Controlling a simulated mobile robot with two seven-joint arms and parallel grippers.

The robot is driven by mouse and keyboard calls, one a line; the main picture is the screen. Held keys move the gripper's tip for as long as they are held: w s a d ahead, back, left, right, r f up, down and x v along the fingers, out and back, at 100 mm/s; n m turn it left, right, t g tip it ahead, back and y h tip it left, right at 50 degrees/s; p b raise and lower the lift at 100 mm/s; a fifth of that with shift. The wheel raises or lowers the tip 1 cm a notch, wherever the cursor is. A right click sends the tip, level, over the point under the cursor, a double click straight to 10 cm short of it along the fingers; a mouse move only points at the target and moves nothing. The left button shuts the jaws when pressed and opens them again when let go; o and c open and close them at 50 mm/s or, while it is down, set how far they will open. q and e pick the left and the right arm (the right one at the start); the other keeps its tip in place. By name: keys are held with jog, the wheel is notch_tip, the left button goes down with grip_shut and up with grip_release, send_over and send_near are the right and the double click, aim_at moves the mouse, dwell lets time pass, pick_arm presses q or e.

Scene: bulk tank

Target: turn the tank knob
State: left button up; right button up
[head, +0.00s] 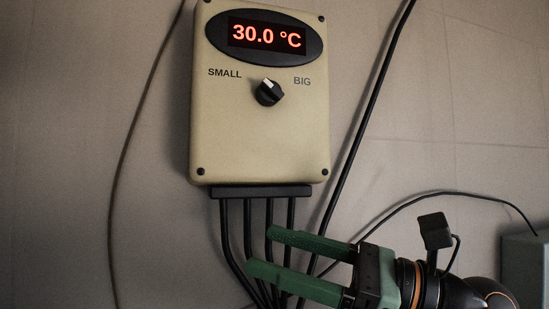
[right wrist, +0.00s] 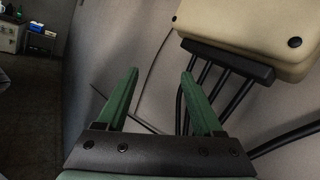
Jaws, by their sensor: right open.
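The tank knob (head: 269,92) is black and round, with a white mark that points up and left towards SMALL. It sits in the middle of a beige control box (head: 259,140) on the wall, between the words SMALL and BIG. The display (head: 267,36) above it reads 30.0 °C. My right gripper (head: 259,250) has green fingers. It is open and empty below the box, in front of the black cables, well under the knob. In the right wrist view the fingers (right wrist: 160,75) are spread apart, and the knob is not visible there. My left gripper is not in view.
Several black cables (head: 248,225) run down from a dark bar (head: 261,192) under the box, behind my right gripper. A thick cable (head: 367,105) runs up at the right. A grey-green box (head: 526,270) stands at the lower right. The space directly before the knob is clear.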

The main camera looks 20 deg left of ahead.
jog(key=s+a+r+n+t+h+b, duration=0.1)
jog(key=s+a+r+n+t+h, duration=0.2)
jog(key=n, duration=0.4)
jog(key=n+t+h+b, duration=0.2)
jog(key=n+t+h, duration=0.45)
jog(key=t, duration=0.65)
send_near(273, 89)
jog(key=shift+m+h, duration=0.65)
jog(key=shift+m, duration=0.1)
jog(key=p+x, duration=0.1)
jog(key=x, duration=0.2)
jog(key=p+x, duration=0.1)
jog(key=x, duration=0.2)
jog(key=p+x, duration=0.1)
jog(key=x, duration=0.2)
jog(key=shift+w+a+r, duration=0.1)
jog(key=shift+a+r, duration=0.25)
grip_shut()
